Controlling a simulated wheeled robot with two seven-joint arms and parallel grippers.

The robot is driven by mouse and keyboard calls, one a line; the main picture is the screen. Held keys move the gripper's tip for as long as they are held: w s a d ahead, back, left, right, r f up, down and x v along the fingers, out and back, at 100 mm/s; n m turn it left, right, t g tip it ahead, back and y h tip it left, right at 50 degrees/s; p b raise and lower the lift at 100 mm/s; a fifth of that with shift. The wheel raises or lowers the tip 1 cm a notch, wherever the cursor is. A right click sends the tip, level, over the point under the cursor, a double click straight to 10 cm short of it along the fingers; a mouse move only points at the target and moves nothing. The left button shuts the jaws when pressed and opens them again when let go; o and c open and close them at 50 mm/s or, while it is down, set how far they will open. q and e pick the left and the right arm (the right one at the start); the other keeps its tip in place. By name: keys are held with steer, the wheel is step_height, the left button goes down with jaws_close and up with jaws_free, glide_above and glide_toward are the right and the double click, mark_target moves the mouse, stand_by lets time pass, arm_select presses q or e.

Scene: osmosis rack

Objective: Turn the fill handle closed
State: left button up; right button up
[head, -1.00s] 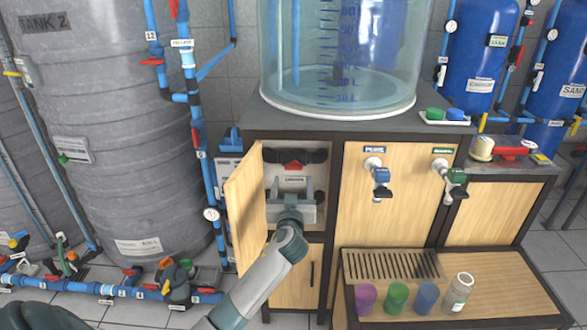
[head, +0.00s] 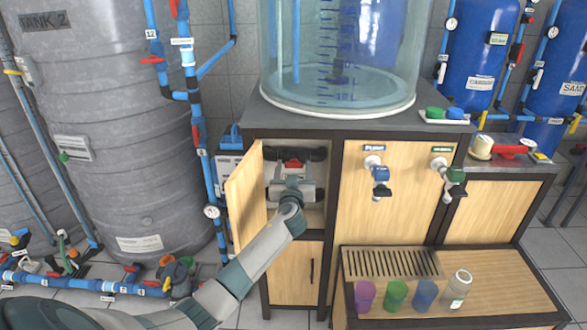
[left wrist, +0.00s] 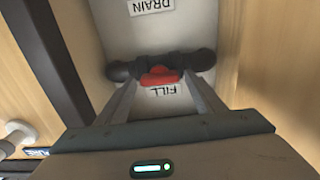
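The red fill handle (head: 292,163) sits on a black pipe inside the open cabinet. In the left wrist view the red handle (left wrist: 160,76) lies roughly crosswise, beside an upside-down FILL label (left wrist: 168,90). My left gripper (head: 291,178) reaches into the cabinet just below the handle. In the left wrist view its two fingers (left wrist: 162,90) are spread, one on each side of the handle, with gaps showing between them and the red part. Whether the fingertips touch the pipe I cannot tell. My right gripper is not in view.
The cabinet door (head: 246,208) stands open to the left of my arm. A DRAIN label (left wrist: 152,6) is at the top of the wrist view. A clear tank (head: 340,95) stands on the cabinet. Cups and a bottle (head: 459,288) stand on the right shelf.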

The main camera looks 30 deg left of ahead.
arm_select(q)
steer(key=c, duration=0.8)
